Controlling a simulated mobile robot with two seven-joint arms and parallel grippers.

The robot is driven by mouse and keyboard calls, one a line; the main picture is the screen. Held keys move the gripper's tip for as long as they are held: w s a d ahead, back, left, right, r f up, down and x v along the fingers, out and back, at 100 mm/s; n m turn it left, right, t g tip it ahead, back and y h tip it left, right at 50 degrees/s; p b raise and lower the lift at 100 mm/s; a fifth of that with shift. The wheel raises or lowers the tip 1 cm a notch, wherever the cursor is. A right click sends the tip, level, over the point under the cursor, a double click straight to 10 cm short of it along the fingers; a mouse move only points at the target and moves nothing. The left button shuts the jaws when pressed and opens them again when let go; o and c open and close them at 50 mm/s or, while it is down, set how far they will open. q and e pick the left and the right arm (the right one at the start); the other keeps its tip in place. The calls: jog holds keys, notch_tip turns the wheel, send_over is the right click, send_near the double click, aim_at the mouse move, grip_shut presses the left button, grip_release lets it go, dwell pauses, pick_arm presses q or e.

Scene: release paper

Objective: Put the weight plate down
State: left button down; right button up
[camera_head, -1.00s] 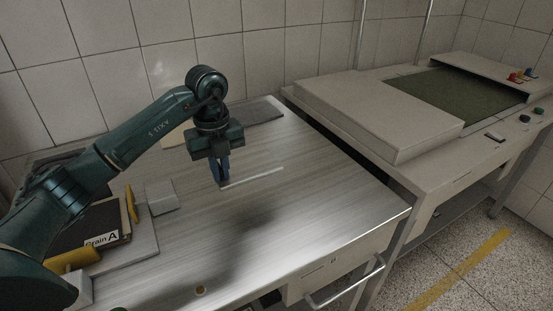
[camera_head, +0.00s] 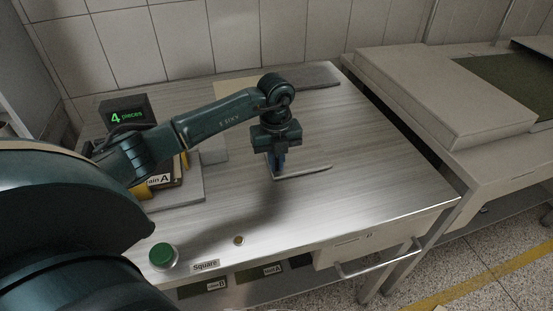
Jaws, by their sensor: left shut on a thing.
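The weight plate (camera_head: 308,173) appears as a thin, flat, pale grey piece over the middle of the metal-topped table (camera_head: 340,205). Its light front edge shows to the right of the fingers. My left gripper (camera_head: 279,170) points down with its blue fingers shut on the plate's left part. The fingers hide some of the plate. I cannot tell whether the plate touches the tabletop or hangs just above it. My right gripper is not in view.
A green button (camera_head: 162,255) stands at the front left, near a "Square" label (camera_head: 206,265). A display (camera_head: 127,115) reading "4 pieces" is at the back left. A dark flat piece (camera_head: 308,76) lies at the back. A beige machine (camera_head: 455,95) stands right. The right tabletop is clear.

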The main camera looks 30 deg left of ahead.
pick_arm(q)
jog(key=shift+w, duration=0.1)
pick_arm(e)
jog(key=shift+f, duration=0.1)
pick_arm(q)
jog(key=c, duration=1.5)
grip_release()
jog(key=shift+f, duration=0.1)
jog(key=shift+c, duration=0.2)
notch_tip(320, 180, up, 12)
jog(key=b, duration=0.1)
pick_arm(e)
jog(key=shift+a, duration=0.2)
